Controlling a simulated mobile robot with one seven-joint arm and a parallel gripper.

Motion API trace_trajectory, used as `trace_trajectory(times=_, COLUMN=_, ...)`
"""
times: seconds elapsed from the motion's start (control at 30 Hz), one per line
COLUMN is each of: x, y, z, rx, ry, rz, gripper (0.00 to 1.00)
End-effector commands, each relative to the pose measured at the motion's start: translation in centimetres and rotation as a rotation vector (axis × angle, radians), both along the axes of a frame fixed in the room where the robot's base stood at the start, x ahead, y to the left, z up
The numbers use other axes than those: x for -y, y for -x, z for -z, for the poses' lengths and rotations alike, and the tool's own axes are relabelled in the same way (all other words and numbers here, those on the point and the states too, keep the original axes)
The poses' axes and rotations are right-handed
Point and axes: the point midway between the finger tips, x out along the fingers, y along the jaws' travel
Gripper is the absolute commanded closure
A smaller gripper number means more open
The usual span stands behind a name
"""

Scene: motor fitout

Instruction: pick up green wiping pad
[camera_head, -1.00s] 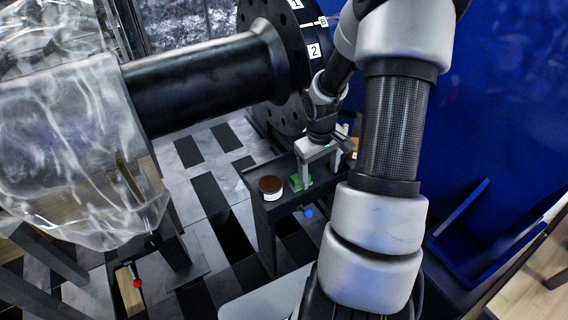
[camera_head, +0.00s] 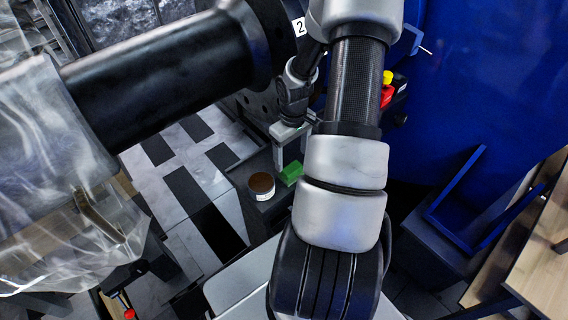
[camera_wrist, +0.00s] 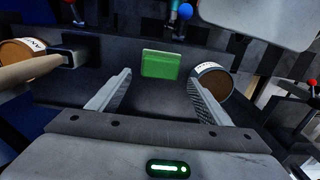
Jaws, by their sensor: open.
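The green wiping pad (camera_head: 291,173) lies on a small dark table (camera_head: 270,204) in the head view, right of a round tin. In the wrist view the pad (camera_wrist: 160,64) sits flat, centred ahead of my gripper (camera_wrist: 160,84). My gripper is open, with its two fingers spread to either side and nothing between them. The pad lies beyond the fingertips, apart from them. In the head view my gripper (camera_head: 286,148) is just above and beside the pad, partly hidden by my arm.
A tin with a brown top (camera_head: 261,186) stands close to the pad; in the wrist view a tin (camera_wrist: 213,81) is near the right finger. Another brown-topped container (camera_wrist: 16,56) and a wooden handle (camera_wrist: 30,72) are at left. A large dark shaft (camera_head: 160,75) spans above.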

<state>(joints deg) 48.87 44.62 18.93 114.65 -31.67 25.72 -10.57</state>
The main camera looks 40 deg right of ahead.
Motion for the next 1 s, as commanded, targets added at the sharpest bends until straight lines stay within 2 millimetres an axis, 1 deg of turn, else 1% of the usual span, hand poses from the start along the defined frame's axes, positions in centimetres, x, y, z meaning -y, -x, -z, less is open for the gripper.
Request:
trace_trajectory(times=0.13, x=0.0, y=0.0, z=1.8, rx=-0.001, ry=-0.001, rz=-0.002, gripper=0.28)
trace_trajectory(times=0.33, x=0.0, y=0.0, z=3.4, rx=-0.001, ry=-0.001, rz=-0.002, gripper=0.28)
trace_trajectory(times=0.5, x=-0.1, y=0.1, z=6.1, rx=-0.003, ry=-0.002, rz=-0.001, gripper=0.28)
trace_trajectory(times=0.6, x=-0.1, y=0.0, z=7.2, rx=-0.001, ry=-0.001, rz=-0.001, gripper=0.28)
trace_trajectory(times=0.83, x=0.0, y=0.0, z=7.3, rx=0.000, ry=0.000, rz=-0.001, gripper=0.28)
trace_trajectory(times=0.87, x=0.0, y=0.0, z=7.3, rx=0.000, ry=0.000, rz=0.000, gripper=0.31)
trace_trajectory(times=1.0, x=0.0, y=0.0, z=7.3, rx=0.000, ry=0.000, rz=0.000, gripper=0.55)
